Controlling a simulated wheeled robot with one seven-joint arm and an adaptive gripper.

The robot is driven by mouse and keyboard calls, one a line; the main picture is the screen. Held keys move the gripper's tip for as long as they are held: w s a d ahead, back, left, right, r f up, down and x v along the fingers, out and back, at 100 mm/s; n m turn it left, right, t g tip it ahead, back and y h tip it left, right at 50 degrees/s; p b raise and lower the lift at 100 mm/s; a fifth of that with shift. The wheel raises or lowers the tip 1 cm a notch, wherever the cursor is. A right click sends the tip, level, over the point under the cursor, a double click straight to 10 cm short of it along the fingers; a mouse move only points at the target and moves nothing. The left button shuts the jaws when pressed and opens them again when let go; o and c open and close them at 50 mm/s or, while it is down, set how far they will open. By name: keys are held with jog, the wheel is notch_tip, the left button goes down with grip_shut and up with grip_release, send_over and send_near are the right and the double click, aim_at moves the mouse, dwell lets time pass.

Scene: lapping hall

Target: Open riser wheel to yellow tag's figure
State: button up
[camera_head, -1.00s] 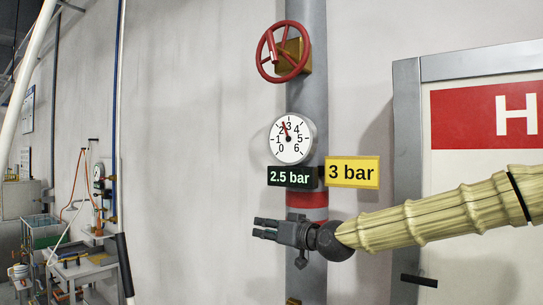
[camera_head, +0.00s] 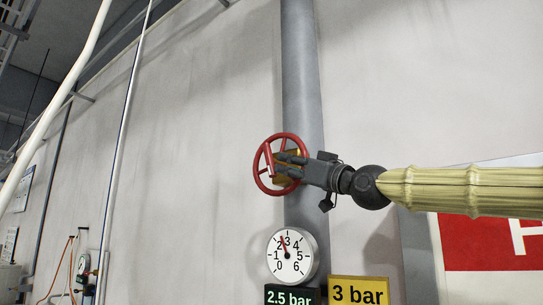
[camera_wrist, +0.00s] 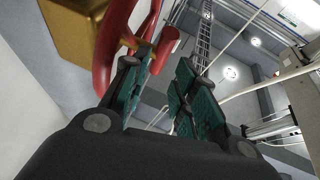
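The red riser wheel (camera_head: 263,182) is on a brass-coloured valve body on the grey vertical pipe. It also fills the upper left of the wrist view (camera_wrist: 103,55). My gripper (camera_head: 283,164) is at the wheel, its fingers overlapping the rim's right part. In the wrist view its fingers (camera_wrist: 158,90) are apart, with a red bar of the wheel near the left finger; I cannot tell whether they touch. The white gauge (camera_head: 292,256) has its needle between 2 and 3. The dark display (camera_head: 289,296) reads 2.5 bar. The yellow tag (camera_head: 358,291) reads 3 bar.
The grey pipe (camera_head: 302,80) runs up the pale wall behind the wheel. A red and white sign panel (camera_head: 490,240) stands at lower right, below my arm. The wall left of the wheel is clear. Thin pipes and a hose are at far left.

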aim_at(270, 159)
jog(key=p+x, duration=0.4)
jog(key=x, duration=0.4)
jog(key=shift+a, duration=0.1)
grip_shut()
